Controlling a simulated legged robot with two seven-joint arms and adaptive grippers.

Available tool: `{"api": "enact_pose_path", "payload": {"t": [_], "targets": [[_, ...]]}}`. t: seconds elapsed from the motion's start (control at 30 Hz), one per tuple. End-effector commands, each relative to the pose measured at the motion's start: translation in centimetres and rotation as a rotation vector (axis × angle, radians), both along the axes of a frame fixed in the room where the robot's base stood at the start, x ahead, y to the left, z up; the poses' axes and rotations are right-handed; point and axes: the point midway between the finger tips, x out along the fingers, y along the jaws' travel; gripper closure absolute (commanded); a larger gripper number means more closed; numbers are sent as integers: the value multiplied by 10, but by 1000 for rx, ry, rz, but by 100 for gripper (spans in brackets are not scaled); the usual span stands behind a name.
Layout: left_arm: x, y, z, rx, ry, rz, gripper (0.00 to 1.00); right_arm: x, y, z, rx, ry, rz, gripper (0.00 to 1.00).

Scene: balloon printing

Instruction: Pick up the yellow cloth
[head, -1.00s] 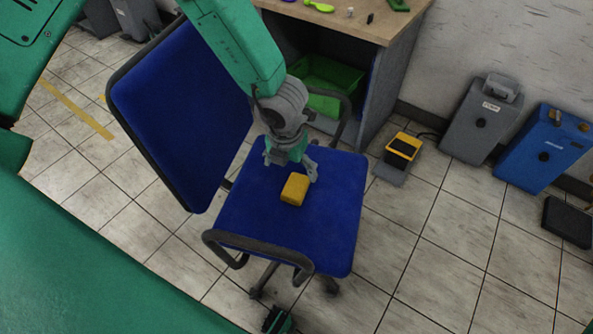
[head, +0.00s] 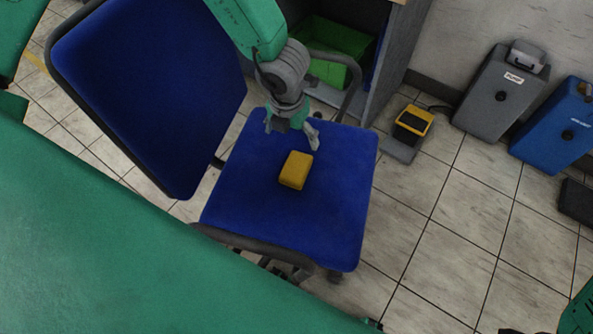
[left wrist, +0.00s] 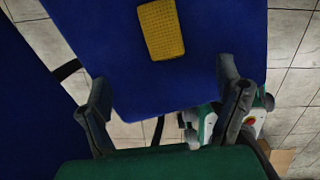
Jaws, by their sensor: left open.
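The yellow cloth (head: 296,170) is a small folded block lying on the blue seat of an office chair (head: 250,215). It also shows in the left wrist view (left wrist: 161,29), at the top, beyond the fingertips. My left gripper (head: 291,138) is open and empty above the seat, just behind the cloth in the head view and apart from it. Its two spread fingers also show in the left wrist view (left wrist: 163,98). My right gripper is not in view.
The chair's blue backrest (head: 150,90) stands left of my left gripper, and a dark armrest (head: 345,88) is behind it. A desk with a green bin (head: 335,55) is at the back. A yellow-black pedal (head: 413,124), a grey case (head: 498,95) and a blue case (head: 560,130) stand right.

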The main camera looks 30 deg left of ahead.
Motion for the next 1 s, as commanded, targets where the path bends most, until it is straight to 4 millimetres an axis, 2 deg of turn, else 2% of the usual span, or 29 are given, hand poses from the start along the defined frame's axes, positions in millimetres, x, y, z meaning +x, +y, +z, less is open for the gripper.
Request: {"api": "enact_pose_path", "payload": {"t": [0.03,0.13,0.27,0.37,0.6,0.7,1.0], "targets": [[0,0,-10,0,0,0,15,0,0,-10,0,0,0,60],[0,0,-19,0,0,0,15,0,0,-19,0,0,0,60],[0,-1,-26,1,0,0,15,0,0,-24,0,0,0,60],[1,-1,-38,2,1,-1,15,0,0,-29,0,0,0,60],[6,0,-86,1,3,-1,15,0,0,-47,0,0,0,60],[9,0,-99,1,1,0,15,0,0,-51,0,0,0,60],[12,-1,-118,1,0,-1,15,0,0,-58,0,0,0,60]]}}
